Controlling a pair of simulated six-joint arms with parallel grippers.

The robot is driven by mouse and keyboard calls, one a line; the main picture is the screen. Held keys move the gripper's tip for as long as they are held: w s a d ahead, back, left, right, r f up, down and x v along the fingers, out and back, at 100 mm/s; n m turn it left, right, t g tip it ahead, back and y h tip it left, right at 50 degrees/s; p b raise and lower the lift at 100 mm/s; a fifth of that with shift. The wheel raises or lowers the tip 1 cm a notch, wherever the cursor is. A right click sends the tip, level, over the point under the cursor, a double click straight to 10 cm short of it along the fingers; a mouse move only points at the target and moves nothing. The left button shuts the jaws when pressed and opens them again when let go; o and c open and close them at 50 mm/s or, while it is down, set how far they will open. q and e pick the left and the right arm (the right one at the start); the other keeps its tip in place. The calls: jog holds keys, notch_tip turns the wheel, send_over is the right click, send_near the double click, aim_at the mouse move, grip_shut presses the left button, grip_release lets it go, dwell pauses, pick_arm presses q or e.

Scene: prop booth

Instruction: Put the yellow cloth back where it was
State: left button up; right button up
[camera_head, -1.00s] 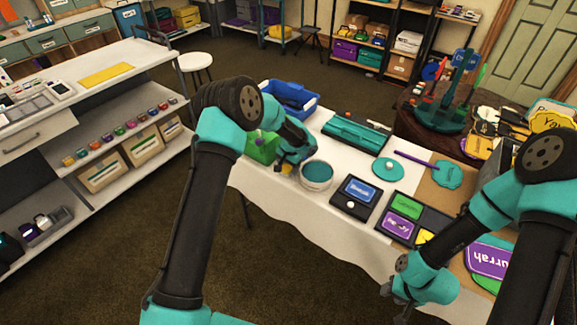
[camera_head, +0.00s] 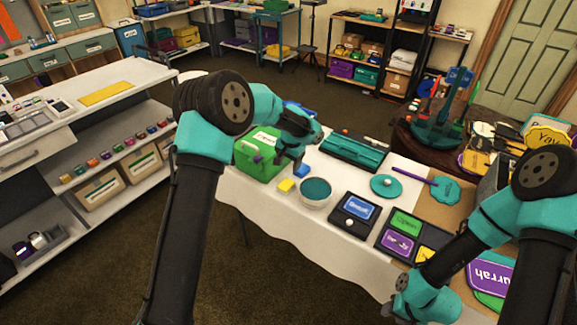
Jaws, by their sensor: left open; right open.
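A small folded-looking yellow piece (camera_head: 287,185) lies on the white-covered table beside a blue piece (camera_head: 301,171); I cannot tell if it is cloth. A flat yellow sheet (camera_head: 106,94) lies on the white counter at left; it could also be the yellow cloth. My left gripper (camera_head: 296,163) is open just above the blue piece, behind the yellow piece and the round teal-filled tub (camera_head: 315,192). Its fingertips are small and partly hidden. My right gripper (camera_head: 398,308) is open and empty, low beside the table's front edge.
A green box (camera_head: 256,160) stands left of my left gripper. A teal tool case (camera_head: 354,151), a black box with a blue label (camera_head: 355,211) and a sectioned tray (camera_head: 384,243) sit on the table.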

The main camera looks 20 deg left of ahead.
dwell(0.6)
pick_arm(q)
jog(key=s+f+h, duration=0.3)
jog(key=s+f, duration=0.6)
jog(key=f, duration=0.2)
jog(key=s+a+f+n+h, duration=0.1)
jog(key=s+f+n, duration=0.2)
jog(key=s, duration=1)
jog(key=s+a+f+n, duration=0.2)
jog(key=s+f, duration=0.4)
jog(key=s, duration=0.8)
jog(key=shift+n+h, duration=0.4)
jog(key=shift+n, duration=0.1)
